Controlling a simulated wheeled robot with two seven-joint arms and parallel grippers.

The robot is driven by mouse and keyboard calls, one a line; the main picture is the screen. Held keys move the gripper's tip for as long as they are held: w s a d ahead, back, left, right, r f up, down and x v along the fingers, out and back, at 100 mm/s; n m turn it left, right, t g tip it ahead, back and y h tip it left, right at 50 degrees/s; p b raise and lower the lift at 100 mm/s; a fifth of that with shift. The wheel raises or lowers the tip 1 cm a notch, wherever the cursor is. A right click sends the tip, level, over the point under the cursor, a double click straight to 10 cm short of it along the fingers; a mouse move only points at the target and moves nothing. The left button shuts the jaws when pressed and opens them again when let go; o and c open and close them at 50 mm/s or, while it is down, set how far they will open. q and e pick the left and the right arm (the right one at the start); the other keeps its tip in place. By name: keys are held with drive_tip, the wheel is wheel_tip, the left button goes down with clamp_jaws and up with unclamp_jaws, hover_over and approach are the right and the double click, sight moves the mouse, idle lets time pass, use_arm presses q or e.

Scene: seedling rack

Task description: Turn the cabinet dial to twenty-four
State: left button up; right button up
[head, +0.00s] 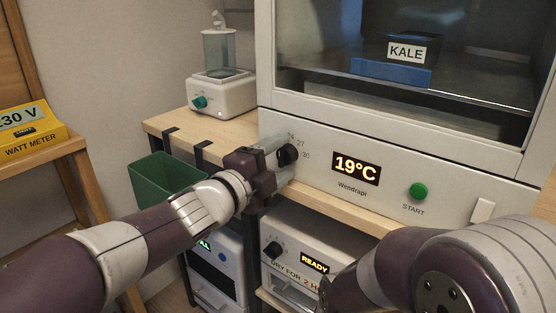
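The cabinet dial (288,154) is a black knob at the left end of the white cabinet's front panel (230,120). Scale marks 27 and 30 show at its upper right, and a partly covered mark looks like 24. The cabinet display (356,168) reads 19°C. My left gripper (282,158) is at the dial, with its pale fingers apart, one above and one below the knob. I cannot tell whether they touch it. The gripper hides the dial's left side, and the pointer cannot be made out. My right arm is at lower right; its gripper is not in view.
A green START button (418,191) is right of the display. A small white appliance (222,95), green bin (160,183) and yellow watt meter (30,130) are left.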

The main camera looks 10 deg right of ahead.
use_arm(q)
drive_tip(key=p+v, duration=0.2)
drive_tip(key=v, duration=1)
drive_tip(key=shift+s+a+p, duration=0.25)
drive_tip(key=shift+p, duration=0.05)
